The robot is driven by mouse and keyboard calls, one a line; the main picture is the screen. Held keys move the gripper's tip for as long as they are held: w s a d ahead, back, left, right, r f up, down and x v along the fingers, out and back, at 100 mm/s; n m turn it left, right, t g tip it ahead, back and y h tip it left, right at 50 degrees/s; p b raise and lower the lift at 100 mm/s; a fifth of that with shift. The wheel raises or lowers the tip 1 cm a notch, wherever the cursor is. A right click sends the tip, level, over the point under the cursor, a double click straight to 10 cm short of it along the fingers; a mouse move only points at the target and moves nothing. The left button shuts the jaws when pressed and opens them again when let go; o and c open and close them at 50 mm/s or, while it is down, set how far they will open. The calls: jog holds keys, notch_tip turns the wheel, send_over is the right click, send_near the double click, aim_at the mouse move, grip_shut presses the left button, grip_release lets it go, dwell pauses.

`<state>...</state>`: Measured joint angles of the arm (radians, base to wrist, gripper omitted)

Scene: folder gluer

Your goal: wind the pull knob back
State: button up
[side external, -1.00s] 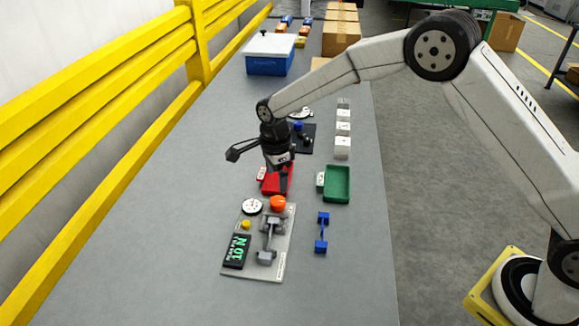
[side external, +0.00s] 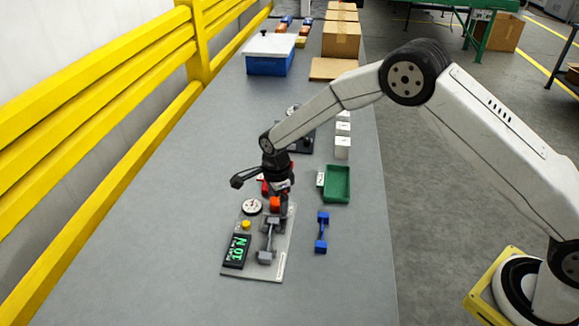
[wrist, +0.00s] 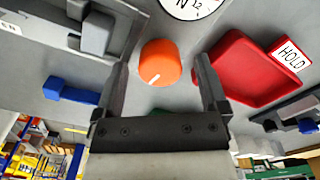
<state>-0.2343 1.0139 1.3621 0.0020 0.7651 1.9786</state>
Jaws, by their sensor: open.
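The orange pull knob (wrist: 160,62), with a white pointer line, shows ahead of my gripper in the wrist view. In the side view the knob (side external: 275,203) sits at the back of the grey plate (side external: 281,258), partly covered by my gripper. My gripper (side external: 278,207) points down right at the knob. In the wrist view my gripper (wrist: 163,66) is open, with one finger on each side of the knob and gaps between. I cannot tell how far the fingertips reach down beside it. A white dial (side external: 251,206) and a dark display (side external: 237,251) with green text share the plate.
A grey clamp-like part (side external: 268,240) stands on the plate in front of the knob. A blue part (side external: 321,232) and a green tray (side external: 337,184) lie to the right. A red tray (wrist: 250,68) is close behind the knob. Bare table lies at the front.

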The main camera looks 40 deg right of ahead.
grip_shut()
